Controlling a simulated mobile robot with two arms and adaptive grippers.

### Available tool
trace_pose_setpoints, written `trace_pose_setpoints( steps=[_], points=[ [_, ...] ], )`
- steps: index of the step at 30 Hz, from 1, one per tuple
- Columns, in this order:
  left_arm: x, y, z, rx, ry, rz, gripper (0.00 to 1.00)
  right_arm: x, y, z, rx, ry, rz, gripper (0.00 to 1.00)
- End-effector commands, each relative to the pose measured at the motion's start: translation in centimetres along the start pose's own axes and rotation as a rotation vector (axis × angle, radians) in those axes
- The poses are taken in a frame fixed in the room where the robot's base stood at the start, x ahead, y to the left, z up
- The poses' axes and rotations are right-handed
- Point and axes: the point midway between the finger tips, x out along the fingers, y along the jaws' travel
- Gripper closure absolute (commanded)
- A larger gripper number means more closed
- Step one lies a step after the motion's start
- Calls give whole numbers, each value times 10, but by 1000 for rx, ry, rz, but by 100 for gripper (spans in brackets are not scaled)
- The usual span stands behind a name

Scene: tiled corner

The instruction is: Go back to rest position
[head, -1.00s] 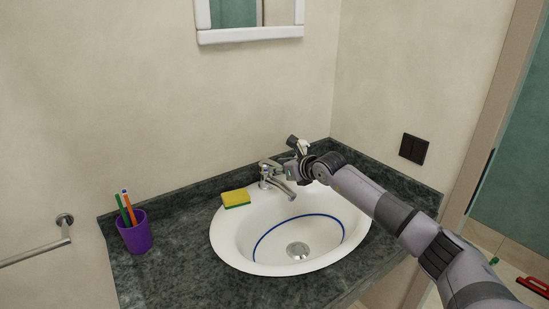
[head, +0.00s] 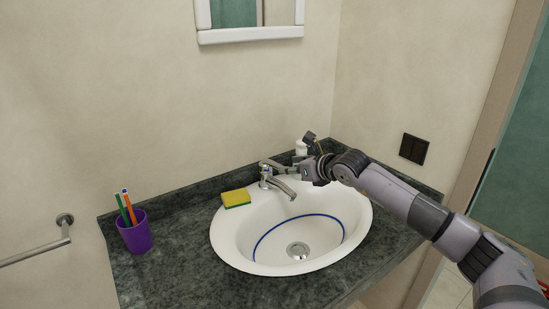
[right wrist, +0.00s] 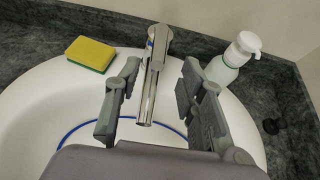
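My right gripper (head: 295,154) is at the back right of the sink, just right of the chrome faucet (head: 268,180). Its arm comes in from the lower right. In the right wrist view my right gripper (right wrist: 158,76) is open, with its two fingers well apart and nothing held. The faucet (right wrist: 153,75) shows between the fingers from that camera, beyond them; I cannot tell the exact gap. My left gripper is not in view.
A white soap dispenser (head: 301,147) stands behind my right gripper. A yellow-green sponge (head: 236,198) lies left of the faucet. The purple cup (head: 136,236) holds pens at the left of the dark counter (head: 180,260). The white sink (head: 232,245) is empty. A wall is at right.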

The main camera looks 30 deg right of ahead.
Motion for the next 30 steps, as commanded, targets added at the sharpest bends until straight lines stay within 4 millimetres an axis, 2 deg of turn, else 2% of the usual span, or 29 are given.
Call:
trace_pose_setpoints(
  steps=[6, 20, 23, 30],
  points=[
    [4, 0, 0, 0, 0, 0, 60, -12, 1, -1, -2, 1, 0, 63],
    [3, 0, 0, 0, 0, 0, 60, -13, 1, 1, -1, 0, 1, 63],
    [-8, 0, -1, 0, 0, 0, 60, -17, 1, 11, -2, 0, 1, 63],
    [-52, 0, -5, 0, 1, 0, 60, -37, 1, 51, -2, 0, 1, 63]
  ],
)
